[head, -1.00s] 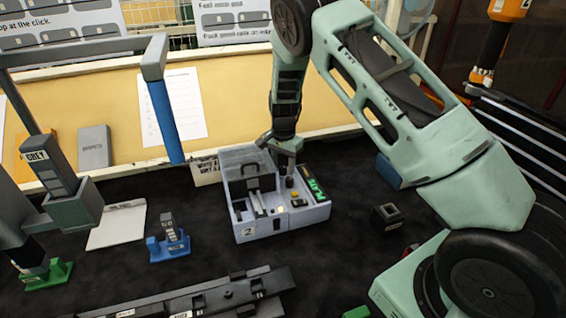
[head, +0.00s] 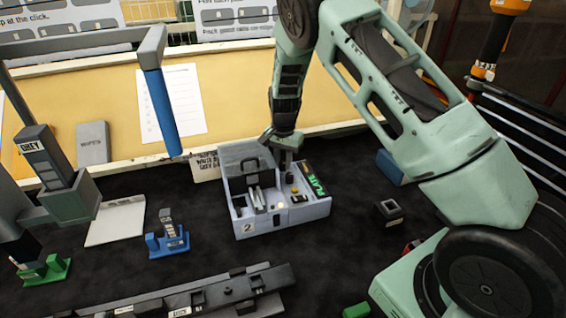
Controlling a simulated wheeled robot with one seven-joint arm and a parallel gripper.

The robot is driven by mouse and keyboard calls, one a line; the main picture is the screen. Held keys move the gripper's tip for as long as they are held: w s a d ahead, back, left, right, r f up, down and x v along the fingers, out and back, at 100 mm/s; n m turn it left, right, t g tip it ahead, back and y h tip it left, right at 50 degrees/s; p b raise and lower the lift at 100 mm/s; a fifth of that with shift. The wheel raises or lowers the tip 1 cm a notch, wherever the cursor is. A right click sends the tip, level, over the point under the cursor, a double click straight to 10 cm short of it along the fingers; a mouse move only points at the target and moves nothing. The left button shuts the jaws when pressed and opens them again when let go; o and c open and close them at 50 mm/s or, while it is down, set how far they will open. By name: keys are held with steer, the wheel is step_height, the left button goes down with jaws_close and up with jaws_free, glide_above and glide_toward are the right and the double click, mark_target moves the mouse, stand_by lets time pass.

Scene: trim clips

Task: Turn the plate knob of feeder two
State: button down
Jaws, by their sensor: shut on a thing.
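Feeder two (head: 257,229) is a grey box marked 2, standing on the dark bench mat in the middle of the head view. A green PLATE label (head: 314,181) runs along the right side of its top. My gripper (head: 288,170) points down onto the feeder's top, just left of that label. It is shut on the plate knob, which the fingers hide almost wholly. A yellow button (head: 294,189) and a small pale light (head: 281,205) show in front of the fingers. Left of them is a bay with dark upright parts (head: 257,198).
A blue holder (head: 168,245) with a grey clip stands to the left, and a long dark rail (head: 220,293) lies in front. A blue bar (head: 160,112) hangs at the left behind the feeder.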

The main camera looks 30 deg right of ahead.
steer(key=n+b, duration=0.2)
steer(key=n, duration=0.3)
steer(key=shift+f+b, duration=0.1)
steer(key=shift+b, duration=0.3)
steer(key=n+b, duration=0.1)
steer(key=n, duration=0.4)
stand_by(0.4)
steer(key=c, duration=1.2)
jaws_free()
